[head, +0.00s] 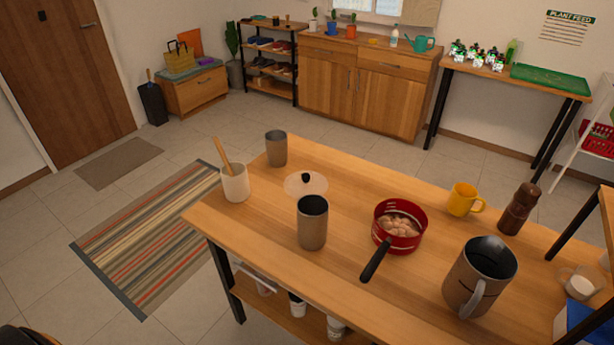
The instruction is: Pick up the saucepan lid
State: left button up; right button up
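The saucepan lid (294,187) lies on the wooden table (345,245), a pale, see-through disc with a black knob on top. A grey-brown metal canister stands just in front of it. The red saucepan (418,242) stands to its right, uncovered, with round pale-brown pieces inside and its black handle pointing to the front left. Neither of my grippers is in view.
Near the lid stand the tall canister (312,229), a grey cup (276,150) and a cream crock with a wooden utensil (235,186). A yellow mug (460,199), dark pepper mill (517,211) and large jug (474,285) stand to the right. Floor left of the table is open.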

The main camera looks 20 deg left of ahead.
aim_at(298, 184)
jog(key=i+j+z, duration=0.15)
jog(key=j, duration=0.35)
jog(key=i+j+z, duration=0.15)
jog(key=j, duration=0.4)
jog(key=j+z, duration=0.2)
jog(key=j, duration=0.35)
jog(key=i, duration=0.05)
